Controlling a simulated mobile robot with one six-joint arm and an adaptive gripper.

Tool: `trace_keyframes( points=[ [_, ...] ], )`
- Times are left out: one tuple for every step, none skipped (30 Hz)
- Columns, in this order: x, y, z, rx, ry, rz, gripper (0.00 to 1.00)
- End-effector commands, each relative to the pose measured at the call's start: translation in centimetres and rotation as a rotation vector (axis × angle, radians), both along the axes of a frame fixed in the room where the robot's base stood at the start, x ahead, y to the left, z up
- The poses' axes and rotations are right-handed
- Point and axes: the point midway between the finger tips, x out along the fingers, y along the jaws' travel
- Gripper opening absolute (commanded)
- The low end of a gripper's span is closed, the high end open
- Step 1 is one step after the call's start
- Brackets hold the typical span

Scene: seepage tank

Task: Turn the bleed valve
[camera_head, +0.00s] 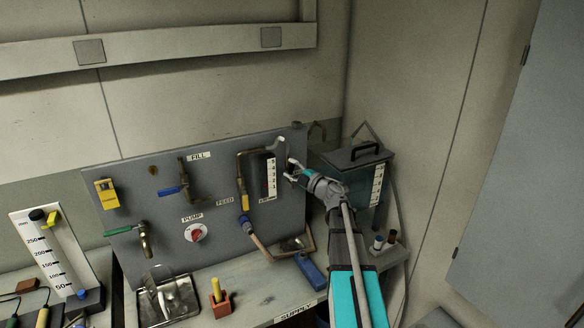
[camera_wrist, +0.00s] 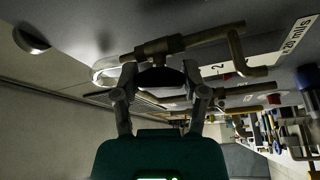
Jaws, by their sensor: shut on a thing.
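The bleed valve (camera_wrist: 165,47) is a small brass fitting on a pipe at the upper right of the grey panel. In the wrist view it has a dark rounded handle (camera_wrist: 160,77) beneath its body. My gripper (camera_wrist: 161,88) has one finger at each end of this handle and is shut on it. In the head view my gripper (camera_head: 291,171) is at the panel's right edge, next to the scale strip. The valve's handle is too small to make out there.
The grey panel (camera_head: 160,235) carries a FILL valve with a blue handle (camera_head: 169,190), a red PUMP knob (camera_head: 196,233) and a green-handled valve (camera_head: 118,230). A dark tank with a black handle (camera_head: 364,151) stands close to my gripper's right. A curved pipe (camera_wrist: 240,55) is near my fingers.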

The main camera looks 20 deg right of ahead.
Motion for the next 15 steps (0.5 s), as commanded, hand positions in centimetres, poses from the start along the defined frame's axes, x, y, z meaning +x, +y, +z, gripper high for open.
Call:
trace_keyframes(
  points=[
    [0.07, -0.06, 0.12, -0.007, -0.002, -0.001, 0.09],
    [0.06, -0.06, 0.11, -0.011, -0.002, -0.001, 0.09],
    [0.07, -0.06, 0.08, -0.015, -0.002, -0.001, 0.09],
    [0.07, -0.06, 0.07, -0.018, -0.002, -0.001, 0.09],
    [0.06, -0.06, 0.06, -0.02, -0.002, -0.001, 0.09],
    [0.06, -0.06, 0.04, -0.021, -0.003, -0.001, 0.09],
    [0.06, -0.06, 0.04, -0.022, -0.003, -0.001, 0.09],
    [0.07, -0.06, 0.03, -0.022, -0.002, -0.001, 0.09],
    [0.05, -0.05, 0.02, -0.022, -0.002, -0.001, 0.09],
    [0.05, -0.05, 0.02, -0.021, -0.002, -0.002, 0.09],
    [0.06, -0.06, 0.02, -0.021, -0.002, -0.002, 0.09],
    [0.04, -0.06, 0.02, -0.021, -0.002, -0.002, 0.09],
    [0.05, -0.07, 0.02, -0.021, -0.002, -0.002, 0.09],
    [0.04, -0.06, 0.02, -0.021, -0.002, -0.002, 0.09],
    [0.04, -0.05, 0.01, -0.021, -0.002, -0.002, 0.6]
  ],
)
